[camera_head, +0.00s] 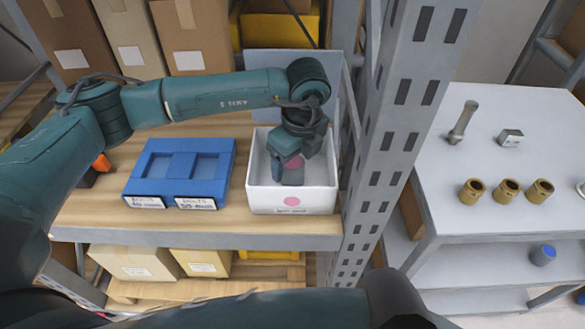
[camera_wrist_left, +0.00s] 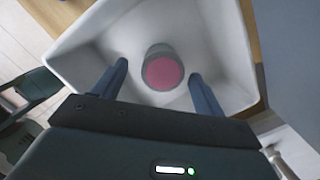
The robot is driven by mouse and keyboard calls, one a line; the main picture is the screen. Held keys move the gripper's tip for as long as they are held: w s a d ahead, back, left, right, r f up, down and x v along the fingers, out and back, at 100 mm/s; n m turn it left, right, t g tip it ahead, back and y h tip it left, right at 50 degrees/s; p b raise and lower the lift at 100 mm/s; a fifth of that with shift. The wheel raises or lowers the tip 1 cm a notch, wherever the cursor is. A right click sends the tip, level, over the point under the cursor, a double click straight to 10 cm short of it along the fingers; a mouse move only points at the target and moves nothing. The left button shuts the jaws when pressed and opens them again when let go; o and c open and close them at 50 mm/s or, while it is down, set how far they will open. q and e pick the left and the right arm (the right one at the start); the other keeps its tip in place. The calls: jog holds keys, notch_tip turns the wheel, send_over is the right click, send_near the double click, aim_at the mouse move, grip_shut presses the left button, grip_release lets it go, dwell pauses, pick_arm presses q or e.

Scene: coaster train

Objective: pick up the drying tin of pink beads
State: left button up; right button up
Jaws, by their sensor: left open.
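The tin of pink beads (camera_wrist_left: 163,72) stands in a white bin (camera_head: 262,201). It is a grey round tin with a pink top in the left wrist view. In the head view only part of its pink top (camera_head: 294,161) shows behind my gripper. My left gripper (camera_head: 291,170) reaches down into the bin from above. In the left wrist view its two fingers (camera_wrist_left: 157,85) are apart, one on each side of the tin, with gaps to it. The gripper is open and holds nothing. My right gripper does not show.
The bin has a pink dot and a label on its front. A blue tray (camera_head: 181,168) with two labelled recesses lies left of it on the shelf. A grey upright post (camera_head: 385,150) stands close right. A grey table (camera_head: 540,120) beyond holds several brass cups.

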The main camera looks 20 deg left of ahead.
aim_at(293, 162)
pick_arm(q)
jog(key=shift+w+a+f, duration=0.2)
jog(key=shift+f, duration=0.7)
jog(key=shift+w+a+f, duration=0.15)
jog(key=shift+f, duration=0.7)
jog(key=c, duration=1.1)
jog(key=shift+r, duration=0.1)
